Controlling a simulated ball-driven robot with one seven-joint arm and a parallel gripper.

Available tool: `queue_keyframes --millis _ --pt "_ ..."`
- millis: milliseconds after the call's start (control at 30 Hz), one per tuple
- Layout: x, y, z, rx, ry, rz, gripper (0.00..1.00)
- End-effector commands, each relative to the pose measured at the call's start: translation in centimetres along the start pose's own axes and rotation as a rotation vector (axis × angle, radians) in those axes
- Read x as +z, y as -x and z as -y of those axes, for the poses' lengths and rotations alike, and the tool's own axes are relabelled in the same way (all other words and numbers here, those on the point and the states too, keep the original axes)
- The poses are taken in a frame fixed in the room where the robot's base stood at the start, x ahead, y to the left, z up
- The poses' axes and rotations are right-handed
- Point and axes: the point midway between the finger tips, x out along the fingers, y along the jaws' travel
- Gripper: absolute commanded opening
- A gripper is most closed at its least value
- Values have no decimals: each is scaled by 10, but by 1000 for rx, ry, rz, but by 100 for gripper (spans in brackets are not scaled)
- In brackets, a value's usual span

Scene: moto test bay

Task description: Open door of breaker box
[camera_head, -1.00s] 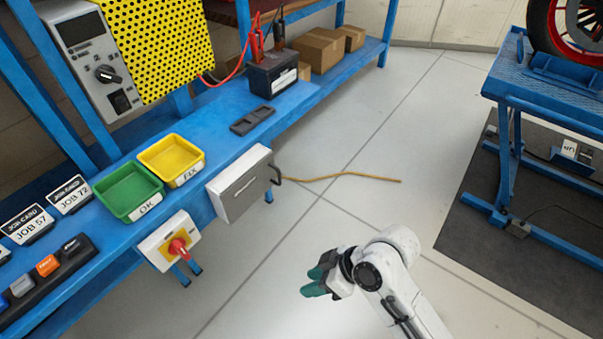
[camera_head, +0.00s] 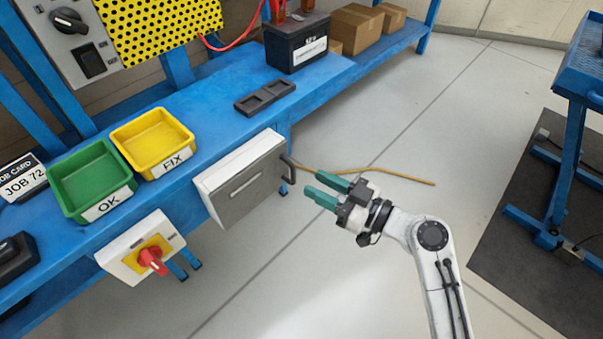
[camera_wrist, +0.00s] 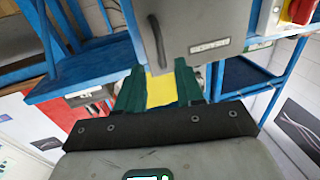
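The breaker box (camera_head: 240,180) is a white case with a grey door, mounted at the front edge of the blue bench. Its door looks shut and bears a pale label strip. A dark curved handle (camera_head: 289,168) stands out at the box's right end. In the wrist view the grey door (camera_wrist: 205,25) fills the top middle, with the handle (camera_wrist: 156,42) just beyond my fingers. My gripper (camera_head: 317,188), with green fingers, is open and empty, just right of the handle and apart from it. In the wrist view a gap shows between the fingers (camera_wrist: 159,88).
A red rotary switch (camera_head: 152,261) on a white and yellow box is left of the breaker box. Green (camera_head: 90,185) and yellow (camera_head: 152,145) bins and a black battery (camera_head: 297,45) stand on the bench. A yellow cord (camera_head: 390,175) lies on clear floor.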

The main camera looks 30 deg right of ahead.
Motion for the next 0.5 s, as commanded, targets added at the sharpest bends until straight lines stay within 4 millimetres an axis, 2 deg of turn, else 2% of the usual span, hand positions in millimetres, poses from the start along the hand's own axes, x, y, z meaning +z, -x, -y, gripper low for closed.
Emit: queue_keyframes --millis 33,200,333,500 --pt "-1 -10 0 -2 0 -1 37" --pt "0 -36 0 -2 0 0 37" --pt "0 -49 0 -1 -1 0 37" --pt "0 -55 0 -1 -1 1 37"
